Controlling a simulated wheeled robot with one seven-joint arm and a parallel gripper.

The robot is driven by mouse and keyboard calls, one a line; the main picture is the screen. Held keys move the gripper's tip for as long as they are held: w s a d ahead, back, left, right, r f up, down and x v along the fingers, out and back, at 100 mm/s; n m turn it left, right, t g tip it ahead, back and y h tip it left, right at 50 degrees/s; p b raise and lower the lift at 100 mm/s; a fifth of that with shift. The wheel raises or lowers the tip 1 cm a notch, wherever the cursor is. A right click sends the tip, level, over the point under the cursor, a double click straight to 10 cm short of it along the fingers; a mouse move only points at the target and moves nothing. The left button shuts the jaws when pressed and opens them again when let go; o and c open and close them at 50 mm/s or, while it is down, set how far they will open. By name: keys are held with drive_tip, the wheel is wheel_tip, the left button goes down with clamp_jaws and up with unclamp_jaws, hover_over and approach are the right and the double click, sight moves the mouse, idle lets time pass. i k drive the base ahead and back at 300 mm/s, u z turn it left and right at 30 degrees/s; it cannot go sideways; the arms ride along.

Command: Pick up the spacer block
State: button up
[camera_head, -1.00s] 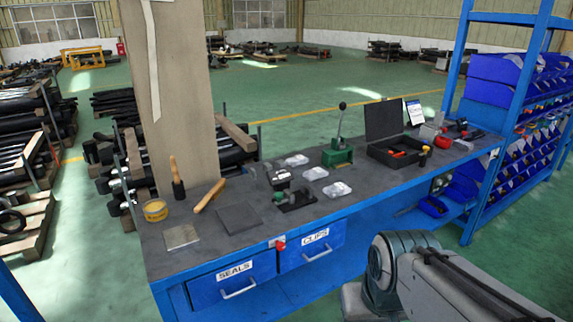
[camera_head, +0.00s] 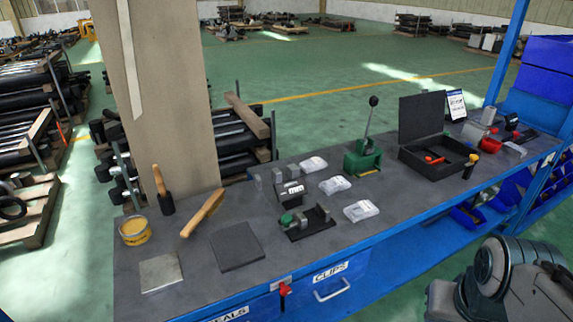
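Several small grey metal blocks (camera_head: 278,176) stand close together at the back of the workbench, beside a dark device with a light label (camera_head: 291,191). One of them may be the spacer block, but they are too small to tell for sure. A flat grey metal plate (camera_head: 161,273) lies at the front left of the bench. My arm shows at the lower right, in front of the bench. My gripper is out of view.
The blue workbench (camera_head: 215,308) also holds a yellow tin (camera_head: 135,230), a brush (camera_head: 163,190), a wooden-handled tool (camera_head: 203,213), a dark pad (camera_head: 237,246), a black vise-like fixture (camera_head: 307,222), clear bags (camera_head: 361,210), a green lever press (camera_head: 364,157) and an open black case (camera_head: 421,151).

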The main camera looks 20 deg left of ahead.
sight(258, 181)
drive_tip(key=u, duration=0.4)
drive_tip(key=i, duration=0.85)
drive_tip(key=u, duration=0.55)
